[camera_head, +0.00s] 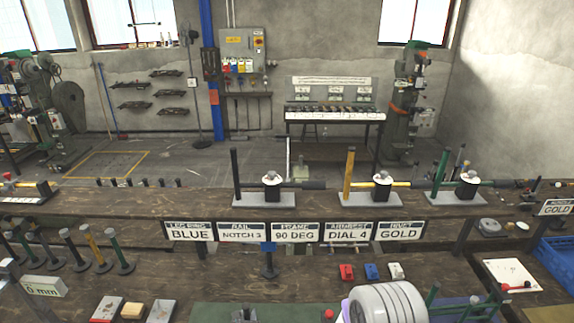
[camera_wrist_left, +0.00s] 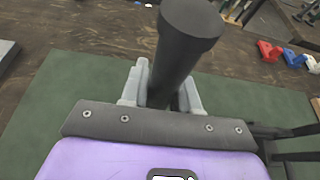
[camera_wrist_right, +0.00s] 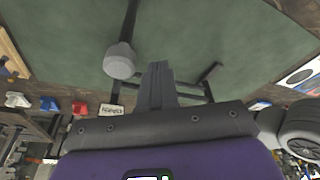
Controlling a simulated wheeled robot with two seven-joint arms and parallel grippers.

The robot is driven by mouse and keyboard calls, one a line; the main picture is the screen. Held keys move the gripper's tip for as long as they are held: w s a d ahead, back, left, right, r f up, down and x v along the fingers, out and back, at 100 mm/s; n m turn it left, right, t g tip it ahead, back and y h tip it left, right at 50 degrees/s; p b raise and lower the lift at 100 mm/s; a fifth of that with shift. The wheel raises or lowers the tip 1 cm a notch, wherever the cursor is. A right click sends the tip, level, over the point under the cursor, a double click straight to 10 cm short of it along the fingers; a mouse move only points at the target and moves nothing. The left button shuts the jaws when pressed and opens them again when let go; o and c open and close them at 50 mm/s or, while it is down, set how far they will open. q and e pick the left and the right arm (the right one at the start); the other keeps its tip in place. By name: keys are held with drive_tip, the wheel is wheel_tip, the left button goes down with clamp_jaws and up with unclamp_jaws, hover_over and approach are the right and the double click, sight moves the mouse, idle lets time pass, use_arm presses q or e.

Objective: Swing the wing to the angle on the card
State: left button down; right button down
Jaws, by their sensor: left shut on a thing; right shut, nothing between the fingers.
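The card row on the shelf edge includes the FRAME card (camera_head: 295,233), which reads 90 DEG. In the left wrist view my left gripper (camera_wrist_left: 160,92) is shut on a thick dark post (camera_wrist_left: 188,45) above the green mat (camera_wrist_left: 85,85). In the right wrist view my right gripper (camera_wrist_right: 157,68) is shut and empty. It is beside a grey knob (camera_wrist_right: 120,60) on a dark rod, with dark frame bars (camera_wrist_right: 208,82) close by. I cannot tell whether it touches them. The wing's angle is not clear. Neither gripper's fingers show clearly in the head view.
Red (camera_head: 346,272), blue (camera_head: 371,271) and white (camera_head: 396,271) blocks lie behind the mat. Stands with upright posts (camera_head: 95,248) stand at left. A blue crate (camera_head: 556,262) and a white sheet (camera_head: 510,274) are at right. Rivet presses (camera_head: 272,187) line the shelf.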

drive_tip(key=shift+a, duration=0.2)
drive_tip(key=shift+a, duration=1.1)
drive_tip(key=w+a+v, duration=0.1)
drive_tip(key=v, duration=0.7)
drive_tip(key=shift+w+r, duration=0.35)
drive_tip(key=shift+r, duration=0.3)
